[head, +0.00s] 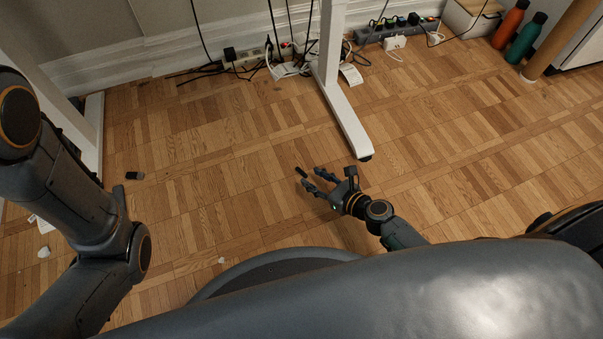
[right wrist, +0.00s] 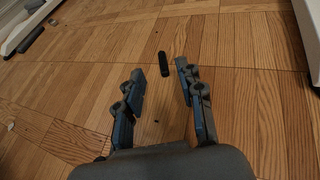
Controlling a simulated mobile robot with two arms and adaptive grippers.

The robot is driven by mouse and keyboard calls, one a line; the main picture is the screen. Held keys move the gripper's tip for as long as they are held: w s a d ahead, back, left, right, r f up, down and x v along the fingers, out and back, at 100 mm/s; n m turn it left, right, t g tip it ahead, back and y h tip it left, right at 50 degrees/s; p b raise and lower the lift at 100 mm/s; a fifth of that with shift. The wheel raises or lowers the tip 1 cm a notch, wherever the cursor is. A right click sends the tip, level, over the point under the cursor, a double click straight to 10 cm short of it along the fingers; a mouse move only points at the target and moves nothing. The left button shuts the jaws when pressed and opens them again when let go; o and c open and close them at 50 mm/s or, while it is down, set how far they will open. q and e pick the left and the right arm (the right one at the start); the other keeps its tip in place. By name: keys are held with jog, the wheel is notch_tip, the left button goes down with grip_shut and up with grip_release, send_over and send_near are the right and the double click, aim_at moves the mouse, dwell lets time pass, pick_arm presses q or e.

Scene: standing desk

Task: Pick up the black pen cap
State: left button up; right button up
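The black pen cap (head: 301,172) lies on the wooden floor just beyond the fingertips of my right gripper. In the right wrist view the pen cap (right wrist: 164,64) is a short dark cylinder, lying ahead of the gap between the fingers and apart from both. My right gripper (head: 316,180) is open and low over the floor, with nothing between its fingers; it also shows in the right wrist view (right wrist: 160,72).
A white desk leg with a long foot (head: 346,118) stands beyond the gripper. Cables and a power strip (head: 395,30) lie along the wall. An orange bottle (head: 510,25) and a green bottle (head: 526,40) stand far right. Floor around the cap is clear.

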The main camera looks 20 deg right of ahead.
aim_at(299, 169)
jog(key=b+x, duration=0.1)
jog(key=x, duration=0.3)
jog(key=shift+w+b, duration=0.25)
jog(key=shift+b, duration=0.15)
jog(key=shift+w+a+f, duration=0.2)
jog(key=shift+w, duration=0.2)
jog(key=c, duration=0.8)
